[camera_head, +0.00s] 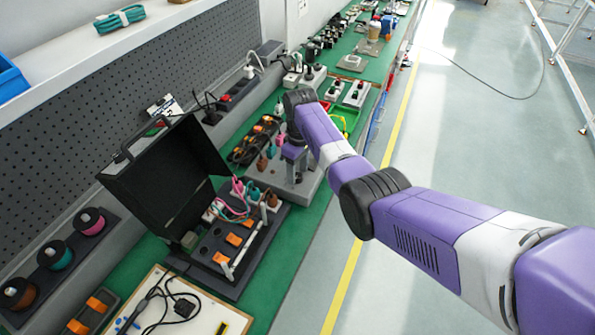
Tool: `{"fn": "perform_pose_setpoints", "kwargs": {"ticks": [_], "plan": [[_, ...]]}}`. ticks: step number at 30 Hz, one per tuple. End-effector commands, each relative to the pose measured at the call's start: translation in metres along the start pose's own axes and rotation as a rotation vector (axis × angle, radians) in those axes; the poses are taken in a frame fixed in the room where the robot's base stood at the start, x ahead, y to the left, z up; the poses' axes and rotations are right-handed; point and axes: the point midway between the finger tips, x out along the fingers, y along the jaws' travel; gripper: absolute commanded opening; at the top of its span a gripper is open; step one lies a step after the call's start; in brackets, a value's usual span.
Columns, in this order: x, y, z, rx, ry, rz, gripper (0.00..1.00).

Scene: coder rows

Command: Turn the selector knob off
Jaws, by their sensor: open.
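My purple and white arm reaches from the lower right to a light grey panel (312,186) on the green bench. My gripper (292,160) points down over this panel, close to its surface. It is open. Small dark controls (298,178) sit on the panel just below the fingers. They are too small to tell which is the selector knob or how it is turned. Brown knob-like parts (271,201) stand at the panel's near left edge. Whether the fingers touch anything is not clear.
An open black case (165,175) with wires and orange parts stands to the left of the panel. A dark tray of orange-handled items (254,140) lies behind it. A white board (200,310) with a cable lies in front.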

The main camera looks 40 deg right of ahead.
Motion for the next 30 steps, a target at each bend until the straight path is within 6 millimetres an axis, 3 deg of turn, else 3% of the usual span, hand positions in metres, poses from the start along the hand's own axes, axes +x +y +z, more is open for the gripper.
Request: {"fn": "perform_pose_setpoints", "kwargs": {"ticks": [9, 15, 30], "plan": [[-0.048, 0.001, -0.001, 0.001, 0.004, 0.003, 0.51], [-0.07, 0.001, 0.0, 0.0, 0.002, 0.002, 0.51], [-0.074, 0.0, 0.0, 0.0, 0.001, 0.001, 0.51]]}}
